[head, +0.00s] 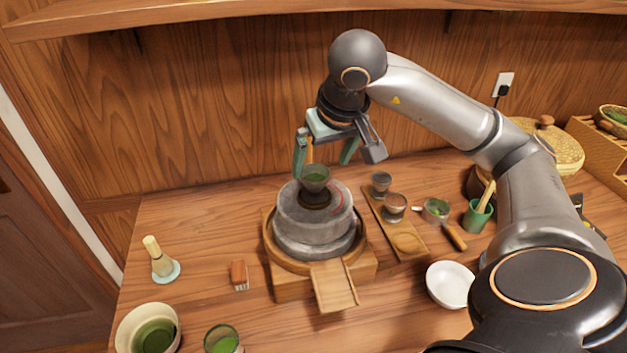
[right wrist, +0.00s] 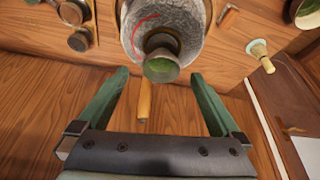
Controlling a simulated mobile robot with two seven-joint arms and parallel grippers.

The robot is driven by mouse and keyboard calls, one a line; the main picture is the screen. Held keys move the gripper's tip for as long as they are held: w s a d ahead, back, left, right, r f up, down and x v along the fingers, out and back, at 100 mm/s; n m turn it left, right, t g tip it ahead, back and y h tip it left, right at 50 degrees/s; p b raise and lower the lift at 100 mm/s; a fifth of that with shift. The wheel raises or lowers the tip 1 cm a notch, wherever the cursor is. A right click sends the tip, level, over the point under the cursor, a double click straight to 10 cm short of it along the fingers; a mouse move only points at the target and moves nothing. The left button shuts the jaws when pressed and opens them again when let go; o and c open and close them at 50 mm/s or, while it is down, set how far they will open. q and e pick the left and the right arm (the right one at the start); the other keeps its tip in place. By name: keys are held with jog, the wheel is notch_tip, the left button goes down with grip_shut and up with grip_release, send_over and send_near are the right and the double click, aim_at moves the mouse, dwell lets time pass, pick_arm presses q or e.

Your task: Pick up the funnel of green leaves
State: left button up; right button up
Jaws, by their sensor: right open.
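The funnel of green leaves (head: 316,174) is a small dark cup with green inside. It sits upright on top of the round grey stone mill (head: 300,232). In the right wrist view the funnel (right wrist: 160,69) shows just ahead of the green fingertips, centred between them. My right gripper (head: 321,168) is open, with its two green fingers spread around or just behind the funnel; I cannot tell its exact depth. It holds nothing. It also shows in the right wrist view (right wrist: 160,75). My left gripper is in neither view.
The mill's wooden handle (right wrist: 144,98) stands up between the fingers. A wooden board (head: 408,243) with small cups lies right of the mill. A white bowl (head: 450,284), a green holder (head: 476,216) and a whisk (head: 160,259) stand around. The wall is close behind.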

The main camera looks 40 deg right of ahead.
aim_at(314, 171)
jog(key=shift+w+p+x, duration=0.2)
jog(key=shift+x, duration=1.25)
jog(key=shift+w+p+x, duration=0.2)
jog(key=shift+x, duration=1.25)
jog(key=shift+r, duration=0.15)
jog(key=c, duration=1.4)
jog(key=shift+r, duration=0.2)
